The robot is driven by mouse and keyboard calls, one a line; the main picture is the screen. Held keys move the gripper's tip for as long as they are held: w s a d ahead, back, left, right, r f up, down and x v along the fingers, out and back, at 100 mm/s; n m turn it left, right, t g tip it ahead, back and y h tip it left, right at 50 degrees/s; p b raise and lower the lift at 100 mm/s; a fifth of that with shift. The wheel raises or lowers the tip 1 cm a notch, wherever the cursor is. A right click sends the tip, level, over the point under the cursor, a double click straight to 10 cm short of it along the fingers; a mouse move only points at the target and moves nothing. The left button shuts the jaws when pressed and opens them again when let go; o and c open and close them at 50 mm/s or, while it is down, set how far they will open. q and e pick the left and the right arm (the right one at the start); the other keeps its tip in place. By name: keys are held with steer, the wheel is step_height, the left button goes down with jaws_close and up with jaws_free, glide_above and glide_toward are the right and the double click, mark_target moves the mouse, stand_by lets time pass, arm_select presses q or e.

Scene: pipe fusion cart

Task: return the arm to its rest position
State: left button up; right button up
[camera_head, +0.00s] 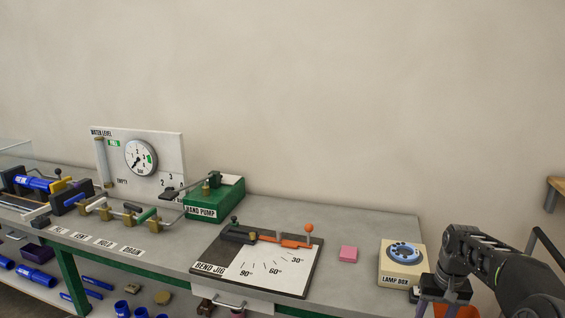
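My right arm comes in from the lower right. Its gripper (440,300) points down beside the front right of the cream lamp box (394,277), near the bottom edge of the picture. Its fingertips are small and partly cut off, so I cannot tell if it is open or shut. An orange thing (466,312) shows just below and behind the gripper, mostly hidden. My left arm and gripper are not in view.
A shelf below holds blue pipe pieces (36,277). Space above the bench is clear.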

steer(key=s+a+f+n+y, duration=0.1)
steer(key=s+a+f, duration=0.4)
steer(key=a+f, duration=0.6)
steer(key=s+a+f+n+y, duration=0.15)
steer(key=s+a+f, duration=0.35)
steer(key=a+f, duration=0.55)
steer(key=s+a+f, duration=0.2)
steer(key=s+a, duration=0.1)
steer(key=s, duration=0.4)
steer(key=s+a+f+y, duration=0.1)
steer(key=s+a+f, duration=0.2)
steer(key=s, duration=0.4)
steer(key=s+a+f+m, duration=0.1)
steer(key=s+a+f, duration=0.1)
steer(key=s+a, duration=0.3)
steer(key=shift+s+f, duration=0.4)
steer(key=shift+s, duration=0.8)
